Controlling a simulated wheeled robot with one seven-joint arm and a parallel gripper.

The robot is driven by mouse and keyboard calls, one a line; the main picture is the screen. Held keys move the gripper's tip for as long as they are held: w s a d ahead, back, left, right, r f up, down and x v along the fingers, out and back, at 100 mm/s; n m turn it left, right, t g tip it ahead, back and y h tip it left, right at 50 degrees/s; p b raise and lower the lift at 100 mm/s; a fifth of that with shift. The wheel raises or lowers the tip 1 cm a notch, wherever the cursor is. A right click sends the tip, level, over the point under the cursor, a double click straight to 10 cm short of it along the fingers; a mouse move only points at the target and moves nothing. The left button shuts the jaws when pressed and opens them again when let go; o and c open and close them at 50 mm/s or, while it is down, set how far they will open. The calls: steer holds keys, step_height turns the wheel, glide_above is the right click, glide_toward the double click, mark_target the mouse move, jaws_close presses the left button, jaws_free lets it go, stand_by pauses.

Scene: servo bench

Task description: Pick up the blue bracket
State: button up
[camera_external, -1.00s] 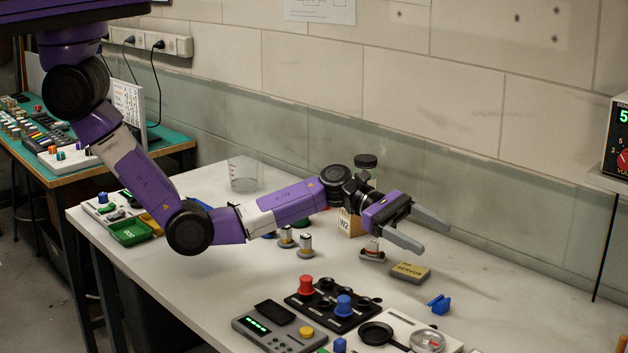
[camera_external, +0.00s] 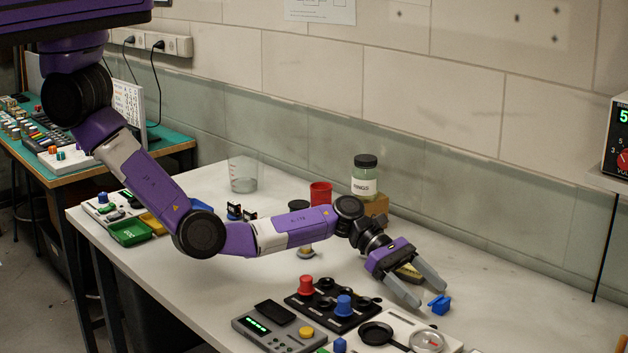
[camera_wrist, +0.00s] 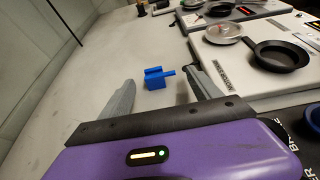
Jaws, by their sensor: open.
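The blue bracket (camera_external: 439,304) lies on the white bench toward the right in the external view. In the wrist view the blue bracket (camera_wrist: 156,78) shows just beyond the fingers, between their lines. My gripper (camera_external: 431,297) is open and empty, with its fingers pointing down and right toward the bracket. In the wrist view my gripper's fingers (camera_wrist: 160,88) are spread on either side of the bracket, a little short of it. I cannot tell how high the fingertips are above the bench.
A black panel with knobs (camera_external: 318,309) and a white unit with round pans (camera_external: 400,325) stand close in front. A labelled jar (camera_external: 365,177) stands behind. The bench right of the bracket is clear.

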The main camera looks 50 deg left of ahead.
steer(key=shift+x, duration=1.05)
steer(key=c, duration=1.4)
steer(key=shift+r, duration=0.1)
